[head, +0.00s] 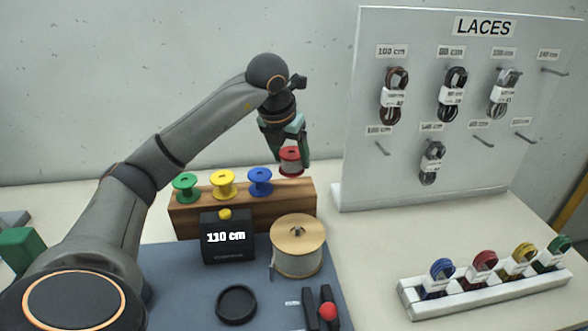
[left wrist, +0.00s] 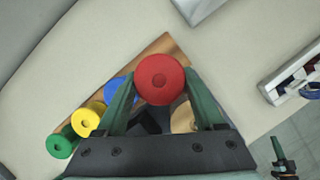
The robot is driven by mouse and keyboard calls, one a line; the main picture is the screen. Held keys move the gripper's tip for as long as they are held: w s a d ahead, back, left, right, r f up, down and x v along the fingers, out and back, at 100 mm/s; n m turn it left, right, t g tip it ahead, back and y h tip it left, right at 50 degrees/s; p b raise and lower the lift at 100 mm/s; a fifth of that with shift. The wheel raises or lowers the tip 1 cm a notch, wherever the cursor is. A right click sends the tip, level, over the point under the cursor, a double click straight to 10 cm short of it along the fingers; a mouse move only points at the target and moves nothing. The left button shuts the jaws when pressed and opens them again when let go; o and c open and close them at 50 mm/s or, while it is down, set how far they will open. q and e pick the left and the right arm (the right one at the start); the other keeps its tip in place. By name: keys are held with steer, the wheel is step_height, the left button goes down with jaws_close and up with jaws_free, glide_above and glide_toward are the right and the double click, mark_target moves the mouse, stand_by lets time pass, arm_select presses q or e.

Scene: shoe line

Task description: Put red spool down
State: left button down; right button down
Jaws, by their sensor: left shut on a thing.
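The red spool (head: 291,160) is held in my left gripper (head: 287,152), above the right end of the wooden block. It also shows in the left wrist view (left wrist: 160,79), between the two green fingers, which are shut on it. The wooden block (head: 246,211) carries a green spool (head: 186,187), a yellow spool (head: 223,184) and a blue spool (head: 260,181) in a row from left to right. The right end of its top, beside the blue spool, is bare of spools. Whether the red spool touches the block I cannot tell.
A black display box (head: 228,246) reading 110 cm and a large wooden reel (head: 298,256) stand in front of the block. A black ring (head: 236,304) lies on the blue mat (head: 185,290). The laces board (head: 440,190) stands at right, behind a white rack (head: 485,299) of coloured laces.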

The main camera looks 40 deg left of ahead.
mark_target(291, 154)
arm_select(q)
steer(key=shift+w+a+f, duration=0.25)
steer(key=shift+w+f, duration=0.65)
steer(key=shift+f, duration=0.2)
steer(key=shift+w+a+f, duration=0.1)
steer(key=shift+w+f, duration=0.05)
steer(key=shift+f, duration=0.8)
steer(key=shift+w+f, duration=0.1)
steer(key=shift+f, duration=0.8)
steer(key=shift+f, duration=0.1)
jaws_free()
steer(key=shift+r, duration=0.25)
steer(key=v, duration=1.1)
steer(key=shift+s+r+p, duration=0.15)
steer(key=shift+r+p, duration=0.2)
steer(key=shift+r, duration=0.05)
steer(key=shift+f, duration=0.1)
